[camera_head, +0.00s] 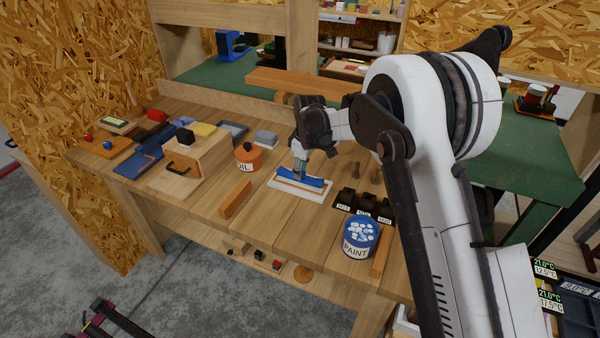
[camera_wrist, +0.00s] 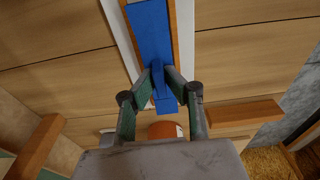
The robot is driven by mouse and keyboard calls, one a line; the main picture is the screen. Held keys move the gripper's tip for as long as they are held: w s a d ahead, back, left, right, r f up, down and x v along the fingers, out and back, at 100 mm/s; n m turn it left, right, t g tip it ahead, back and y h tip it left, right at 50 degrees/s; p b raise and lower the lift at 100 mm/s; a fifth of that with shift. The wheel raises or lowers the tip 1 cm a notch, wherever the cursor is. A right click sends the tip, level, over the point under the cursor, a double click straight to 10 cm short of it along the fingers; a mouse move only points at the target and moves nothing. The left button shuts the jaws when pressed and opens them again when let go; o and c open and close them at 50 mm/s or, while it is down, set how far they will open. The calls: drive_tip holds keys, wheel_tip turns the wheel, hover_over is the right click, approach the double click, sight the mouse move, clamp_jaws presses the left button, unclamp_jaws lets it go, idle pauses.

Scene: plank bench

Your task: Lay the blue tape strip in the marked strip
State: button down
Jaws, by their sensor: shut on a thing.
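The blue tape strip (camera_head: 314,183) is at the white board (camera_head: 284,188) near the middle of the bench, roughly lined up along it. In the wrist view the strip (camera_wrist: 150,32) covers much of the orange-brown marked strip (camera_wrist: 175,32), whose edges show on either side, with the white board (camera_wrist: 187,40) outside them. My gripper (camera_head: 301,172) is above the board, with its fingers shut on a raised part of the blue strip near one end; its fingertips also show in the wrist view (camera_wrist: 162,84). I cannot tell whether the strip touches the board.
An orange oil can (camera_head: 248,157) and a wooden bar (camera_head: 235,199) stand left of the board. A dark block holder (camera_head: 364,206) and a blue-topped paint tin (camera_head: 360,237) are to its right. A wooden box (camera_head: 197,159) stands further left. Bare planks lie in front of the board.

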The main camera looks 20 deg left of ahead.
drive_tip(key=shift+f+b, duration=0.9)
drive_tip(key=shift+f, duration=0.1)
idle(0.8)
drive_tip(key=c, duration=1.7)
unclamp_jaws()
